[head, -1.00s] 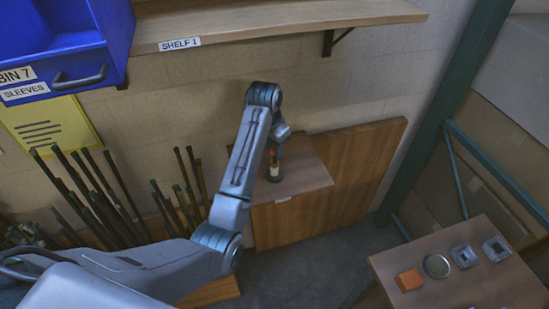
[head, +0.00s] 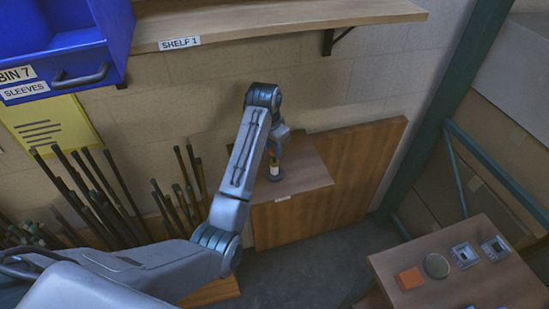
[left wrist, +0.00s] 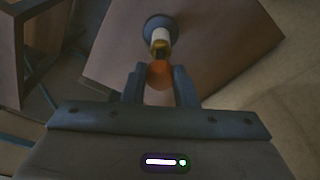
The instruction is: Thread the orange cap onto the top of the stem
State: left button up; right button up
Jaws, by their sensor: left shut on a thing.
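The orange cap (left wrist: 158,74) is held between the two fingers of my left gripper (left wrist: 159,86) in the left wrist view. The stem (left wrist: 160,38), with a white section and a yellowish section, rises from a round dark base (left wrist: 156,24). The cap lines up with the stem's end; whether its threads are engaged I cannot tell. In the head view the stem (head: 274,160) stands upright on a small wooden surface, directly under my left gripper (head: 277,146). My forearm and wrist hide most of the cap there. My right gripper is not in view.
A wooden stand (head: 308,180) carries the stem against the wall. Dark rods (head: 85,190) stand at the left. A blue bin (head: 60,50) and a shelf (head: 270,25) are above. A side table (head: 470,280) at right holds an orange block (head: 409,279) and metal parts.

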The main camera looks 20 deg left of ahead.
pick_arm(q)
jog(key=shift+f, duration=0.9)
dwell(1.1)
jog(key=o, duration=0.3)
grip_shut()
jog(key=shift+s+f, duration=0.2)
jog(key=shift+f, duration=0.05)
